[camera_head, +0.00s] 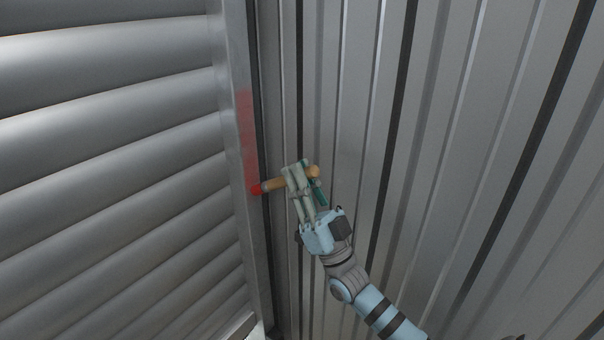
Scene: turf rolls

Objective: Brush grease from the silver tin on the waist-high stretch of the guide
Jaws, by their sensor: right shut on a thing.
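The guide (233,62) is a grey metal upright at the left edge of the ribbed wall, beside the rolled shutter. A reddish smear (246,130) runs along a stretch of its face. My right gripper (297,178) is shut on a brush (273,185) with a tan wooden handle. The brush lies roughly level, its red tip (256,189) pointing left at the lower end of the smear. The tip appears to be at the guide, but I cannot tell whether it touches. The silver tin and my left gripper are not in view.
The grey slatted shutter (110,130) fills the left side. The corrugated metal wall (440,130) stands behind and to the right of my right arm. A narrow dark gap runs beside the guide. No loose objects show around the gripper.

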